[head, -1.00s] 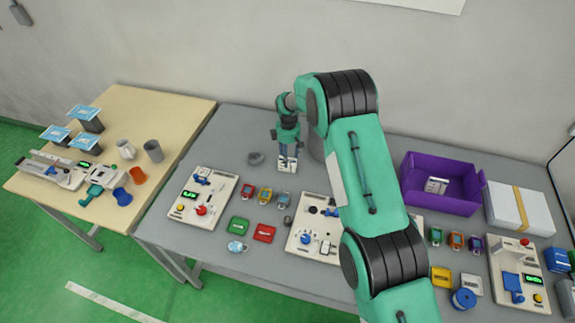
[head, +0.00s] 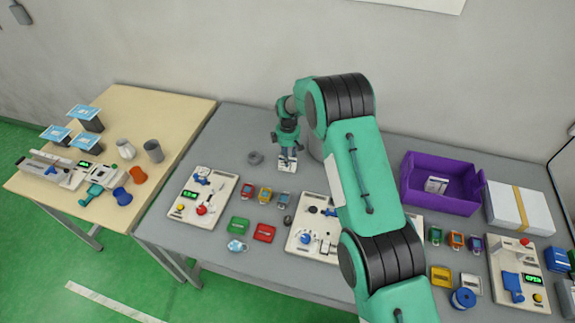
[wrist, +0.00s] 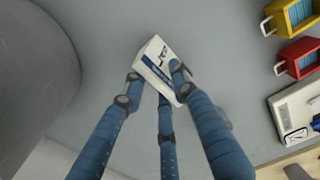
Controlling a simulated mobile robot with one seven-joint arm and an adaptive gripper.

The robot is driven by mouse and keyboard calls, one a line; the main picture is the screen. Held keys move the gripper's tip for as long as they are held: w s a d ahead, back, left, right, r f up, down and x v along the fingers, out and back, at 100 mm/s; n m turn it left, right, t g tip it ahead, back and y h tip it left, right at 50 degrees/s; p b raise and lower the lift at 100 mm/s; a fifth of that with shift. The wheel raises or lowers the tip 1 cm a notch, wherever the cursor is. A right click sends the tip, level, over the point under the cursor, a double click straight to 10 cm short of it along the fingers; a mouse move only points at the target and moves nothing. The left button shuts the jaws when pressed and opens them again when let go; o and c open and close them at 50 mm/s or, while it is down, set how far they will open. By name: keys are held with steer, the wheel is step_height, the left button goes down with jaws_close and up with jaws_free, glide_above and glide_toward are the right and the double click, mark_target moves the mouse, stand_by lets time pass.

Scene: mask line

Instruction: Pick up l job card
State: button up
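The job card (wrist: 160,66) is a small white piece with a dark blue band and a black mark. In the wrist view it sits tilted between the fingertips of my three-fingered gripper (wrist: 157,80), which close against its edges. In the head view the card (head: 287,166) shows just under my gripper (head: 287,154), over the back left of the grey table. I cannot tell whether the card clears the table top.
The grey table (head: 228,152) carries fixture boards (head: 222,184), small coloured holders (head: 265,195), a purple bin (head: 428,196) with a white item inside, and a white box (head: 520,208). A grey cylinder (wrist: 30,70) stands close to my gripper. A wooden table (head: 170,106) adjoins at left.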

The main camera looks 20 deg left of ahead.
steer(key=shift+c, duration=1.4)
steer(key=shift+r, duration=0.1)
steer(key=shift+r, duration=4.9)
